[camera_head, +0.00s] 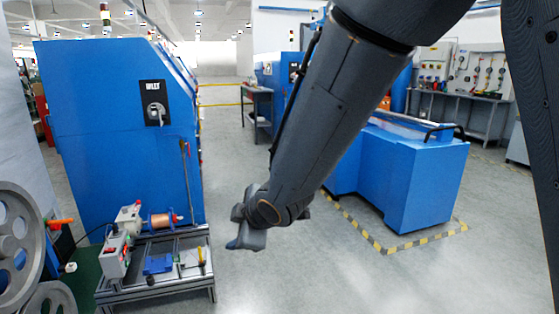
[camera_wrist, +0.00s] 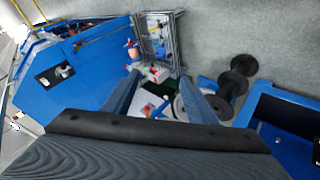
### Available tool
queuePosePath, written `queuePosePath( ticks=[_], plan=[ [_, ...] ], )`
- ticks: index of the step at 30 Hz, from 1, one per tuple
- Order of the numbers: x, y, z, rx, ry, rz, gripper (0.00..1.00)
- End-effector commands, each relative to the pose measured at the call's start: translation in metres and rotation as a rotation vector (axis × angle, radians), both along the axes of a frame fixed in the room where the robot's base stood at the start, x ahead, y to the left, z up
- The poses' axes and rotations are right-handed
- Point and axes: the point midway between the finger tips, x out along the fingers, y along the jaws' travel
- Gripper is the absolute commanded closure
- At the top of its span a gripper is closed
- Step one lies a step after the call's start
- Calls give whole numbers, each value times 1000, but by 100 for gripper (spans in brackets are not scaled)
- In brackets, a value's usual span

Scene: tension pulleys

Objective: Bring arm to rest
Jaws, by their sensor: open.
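My arm (camera_head: 320,110) reaches from the upper right of the head view down toward the middle. My gripper (camera_head: 246,228) hangs at its lower end over open floor, to the right of the low metal stand (camera_head: 180,287). In the wrist view my gripper (camera_wrist: 160,88) shows two dark fingers spread apart with nothing between them. The stand also shows beyond the fingers in the wrist view (camera_wrist: 178,35). It carries a copper-coloured spool (camera_head: 160,220) and a grey box with a red switch (camera_head: 115,257).
A tall blue machine (camera_head: 110,140) stands behind the stand. Large grey pulley wheels (camera_head: 20,235) are at the left edge. A lower blue machine (camera_head: 415,180) stands right, inside yellow-black floor tape (camera_head: 385,245). Dark spools (camera_wrist: 232,82) show in the wrist view. The central floor (camera_head: 290,280) is clear.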

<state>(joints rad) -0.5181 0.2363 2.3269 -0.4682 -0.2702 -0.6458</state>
Motion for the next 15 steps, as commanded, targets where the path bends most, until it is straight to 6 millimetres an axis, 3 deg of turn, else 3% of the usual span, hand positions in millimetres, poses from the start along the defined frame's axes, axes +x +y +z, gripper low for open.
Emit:
queuePosePath(
  ticks=[1,5,9,12,15],
  plan=[
    [2,-37,1,-2,62,-117,48],
    [-13,-125,-9,5,247,-437,48],
    [-56,-212,-16,36,458,-806,48],
    [-98,-260,-17,69,608,-1066,48],
    [-141,-290,-15,103,739,-1288,48]
  ],
)
